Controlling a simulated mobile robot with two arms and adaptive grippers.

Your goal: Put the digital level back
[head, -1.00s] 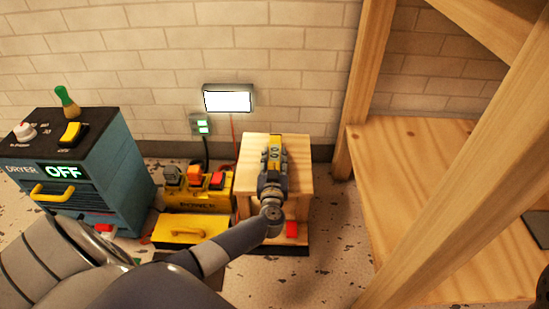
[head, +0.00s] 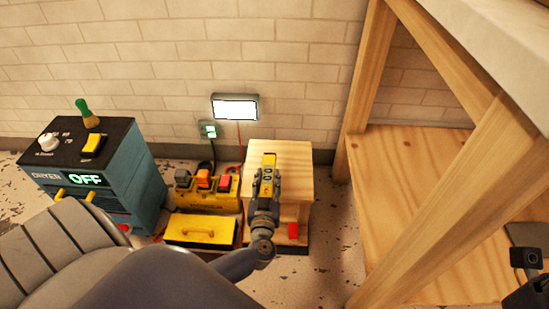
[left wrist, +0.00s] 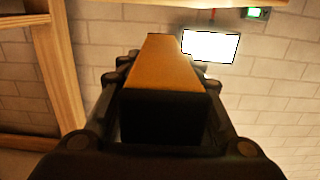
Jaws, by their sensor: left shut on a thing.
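The digital level is a yellow and dark bar. In the head view the level (head: 269,163) lies lengthwise in my left gripper (head: 265,182), over the top of the small wooden stand (head: 290,160). I cannot tell whether it touches the stand. In the left wrist view the level (left wrist: 165,65) fills the space between the fingers and points away from the camera. My left gripper is shut on it. My right gripper (head: 525,275) shows only in part at the lower right edge, and its fingers cannot be made out.
A yellow power box (head: 208,195) and yellow case (head: 200,230) stand left of the stand. A blue dryer (head: 145,180) reading OFF is further left. A wooden bench frame with a low shelf (head: 420,200) is on the right. A lit panel (head: 235,107) hangs on the brick wall.

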